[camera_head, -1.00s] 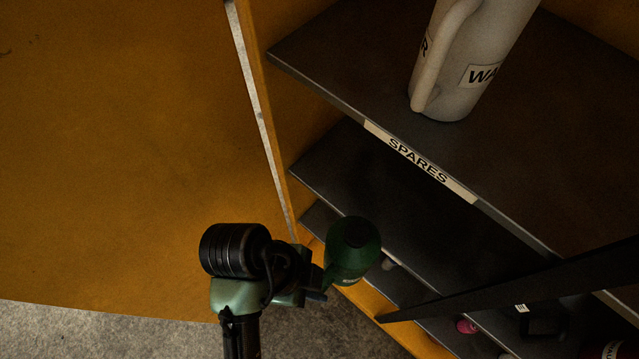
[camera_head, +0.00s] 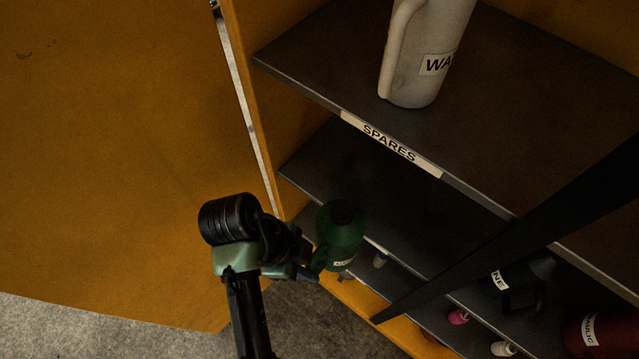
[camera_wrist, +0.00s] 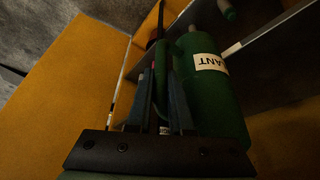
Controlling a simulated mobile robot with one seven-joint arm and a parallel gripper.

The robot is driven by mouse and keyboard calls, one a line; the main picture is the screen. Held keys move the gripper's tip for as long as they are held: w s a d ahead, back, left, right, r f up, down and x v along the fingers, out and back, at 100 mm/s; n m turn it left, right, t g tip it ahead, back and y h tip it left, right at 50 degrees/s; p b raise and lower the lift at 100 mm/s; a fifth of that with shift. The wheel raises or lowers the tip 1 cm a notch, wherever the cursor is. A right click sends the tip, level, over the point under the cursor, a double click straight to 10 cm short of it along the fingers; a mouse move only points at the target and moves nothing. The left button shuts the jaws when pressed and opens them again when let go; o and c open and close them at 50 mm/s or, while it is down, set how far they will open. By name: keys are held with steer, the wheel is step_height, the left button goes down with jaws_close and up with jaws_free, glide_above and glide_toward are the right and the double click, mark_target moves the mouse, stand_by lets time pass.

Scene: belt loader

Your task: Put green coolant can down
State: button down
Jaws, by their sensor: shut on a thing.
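The green coolant can (camera_head: 341,236) is a dark green bottle with a black cap and a pale label. It is upright or nearly so at the front left of the lower shelves in the head view. My gripper (camera_head: 312,272) is at the can's left side. In the wrist view my gripper (camera_wrist: 163,105) is shut on the can's handle, and the can's body (camera_wrist: 213,100) with the label end "ANT" stands to the right of the fingers. I cannot tell whether the can's base touches a shelf.
A white jug (camera_head: 425,60) stands on the upper shelf (camera_head: 480,130) labelled SPARES. A dark bar (camera_head: 500,240) crosses the shelf front at right. Small bottles (camera_head: 458,317), a dark can (camera_head: 525,285) and a red container (camera_head: 600,335) stand lower right. A yellow panel (camera_head: 100,150) is at left.

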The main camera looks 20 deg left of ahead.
steer(key=w+d, duration=0.2)
steer(key=w, duration=0.6)
steer(key=w+d, duration=0.3)
steer(key=w, duration=0.5)
steer(key=shift+w+d+f, duration=0.15)
steer(key=shift+w+d, duration=0.1)
steer(key=c, duration=1.2)
jaws_free()
steer(key=shift+s+f, duration=0.1)
steer(key=shift+f, duration=0.2)
steer(key=shift+c, duration=0.2)
steer(key=o, duration=0.4)
